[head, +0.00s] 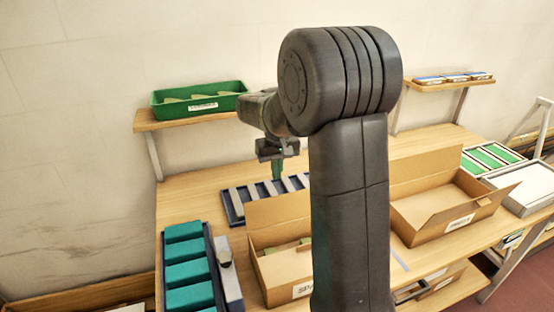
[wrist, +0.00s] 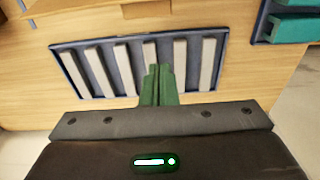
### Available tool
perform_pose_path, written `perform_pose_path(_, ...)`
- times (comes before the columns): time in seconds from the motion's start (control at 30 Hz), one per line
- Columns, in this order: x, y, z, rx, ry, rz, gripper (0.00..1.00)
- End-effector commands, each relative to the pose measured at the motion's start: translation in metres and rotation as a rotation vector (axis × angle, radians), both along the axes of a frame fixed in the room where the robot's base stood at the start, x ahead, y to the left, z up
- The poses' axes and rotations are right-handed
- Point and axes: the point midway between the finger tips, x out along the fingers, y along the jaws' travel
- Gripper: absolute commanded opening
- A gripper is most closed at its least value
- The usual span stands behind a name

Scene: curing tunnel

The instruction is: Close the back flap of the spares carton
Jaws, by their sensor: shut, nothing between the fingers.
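The spares carton (head: 268,241) stands on the table with its label partly hidden behind my arm. Its back flap (head: 278,208) stands up, roughly upright, along the far side of the carton. Green items lie inside the carton. The other flaps are partly hidden by my arm. My gripper (head: 277,170) is behind the back flap, above a dark blue tray, pointing down. In the wrist view, the green fingers (wrist: 158,85) are together with nothing between them, over the tray's edge. A bit of brown cardboard (wrist: 148,9) shows at the top there; I cannot tell which part.
The dark blue tray (wrist: 98,95) holds several grey bars. Teal blocks (head: 186,273) in a tray stand left of the carton. Another open carton (head: 425,215) stands to the right. A green bin (head: 158,108) sits on a wall shelf behind. Bare table lies left of the blue tray.

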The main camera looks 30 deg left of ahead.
Motion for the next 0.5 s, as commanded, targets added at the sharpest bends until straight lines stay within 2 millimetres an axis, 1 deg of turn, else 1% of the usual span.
perform_pose_path(0.03, 0.0, 0.0, -0.011, -0.005, 0.004, 0.0, 0.0)
perform_pose_path(0.17, 0.002, 0.001, -0.038, -0.004, 0.003, 0.0, 0.0)
perform_pose_path(0.2, 0.0, 0.0, -0.039, -0.002, 0.001, 0.0, 0.0)
perform_pose_path(0.23, -0.003, -0.005, -0.035, 0.001, -0.001, 0.0, 0.0)
perform_pose_path(0.33, -0.012, -0.016, -0.032, 0.001, -0.001, -0.001, 0.0)
perform_pose_path(0.5, -0.02, -0.026, -0.03, 0.001, -0.001, -0.001, 0.0)
